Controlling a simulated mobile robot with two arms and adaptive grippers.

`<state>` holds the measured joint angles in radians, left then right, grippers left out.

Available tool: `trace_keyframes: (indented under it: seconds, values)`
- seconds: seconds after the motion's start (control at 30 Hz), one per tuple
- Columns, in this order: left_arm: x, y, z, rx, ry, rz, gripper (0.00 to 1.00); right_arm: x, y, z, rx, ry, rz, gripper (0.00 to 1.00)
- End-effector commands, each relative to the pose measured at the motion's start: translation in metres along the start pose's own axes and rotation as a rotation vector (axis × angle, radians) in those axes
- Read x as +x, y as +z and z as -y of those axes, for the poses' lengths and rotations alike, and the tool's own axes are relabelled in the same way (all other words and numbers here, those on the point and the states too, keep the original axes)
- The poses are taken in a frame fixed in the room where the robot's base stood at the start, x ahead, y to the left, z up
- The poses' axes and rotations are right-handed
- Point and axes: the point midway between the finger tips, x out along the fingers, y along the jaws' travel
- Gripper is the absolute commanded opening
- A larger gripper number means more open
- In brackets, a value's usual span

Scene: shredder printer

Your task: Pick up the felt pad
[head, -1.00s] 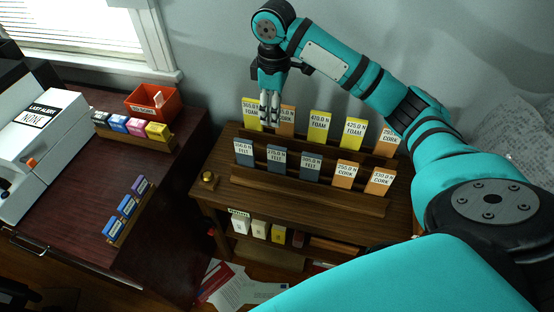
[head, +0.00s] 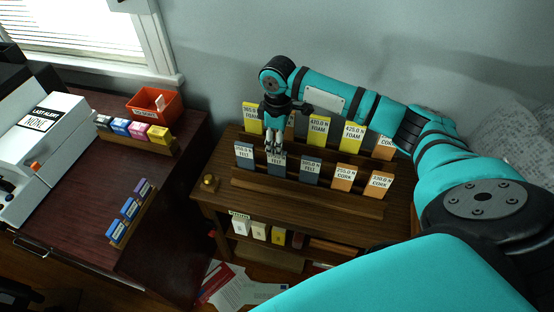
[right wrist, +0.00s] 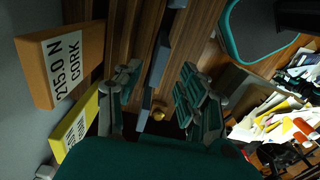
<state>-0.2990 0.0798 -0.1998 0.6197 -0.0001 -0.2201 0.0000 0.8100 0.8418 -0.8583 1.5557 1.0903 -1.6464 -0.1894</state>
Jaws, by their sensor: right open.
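Three grey-blue felt pads stand upright in the front row of the wooden rack: the left felt pad (head: 244,156), the middle felt pad (head: 276,168) and the right felt pad (head: 311,171). My right gripper (head: 273,149) points down at the middle felt pad and covers part of its top. In the right wrist view my right gripper (right wrist: 162,97) is open, its fingers apart. Grey-blue pads seen edge-on, such as the felt pad (right wrist: 160,58), show between and above the fingers. Contact cannot be told. My left gripper is out of view.
Yellow foam pads (head: 318,129) and cork pads stand in the back row, close behind my gripper. Cork pads (head: 346,176) fill the front row's right end. A cork pad (right wrist: 62,66) is near the left finger. A brass knob (head: 208,182) sits on the table's left corner.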

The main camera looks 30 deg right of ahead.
Motion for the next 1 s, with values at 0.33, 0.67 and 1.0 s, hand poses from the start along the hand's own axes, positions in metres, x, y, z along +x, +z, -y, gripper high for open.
trace_keyframes:
  seconds: [0.33, 0.67, 1.0]
  values:
    - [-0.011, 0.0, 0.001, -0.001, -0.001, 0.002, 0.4, 0.043, -0.002, 0.0, -0.001, -0.001, 0.002, 0.4]
    - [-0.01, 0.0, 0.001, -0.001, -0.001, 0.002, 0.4, 0.045, -0.002, -0.001, -0.001, 0.0, 0.002, 0.29]
    - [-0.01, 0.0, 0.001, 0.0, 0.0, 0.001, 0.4, 0.044, -0.002, -0.001, -0.001, 0.0, 0.002, 0.0]
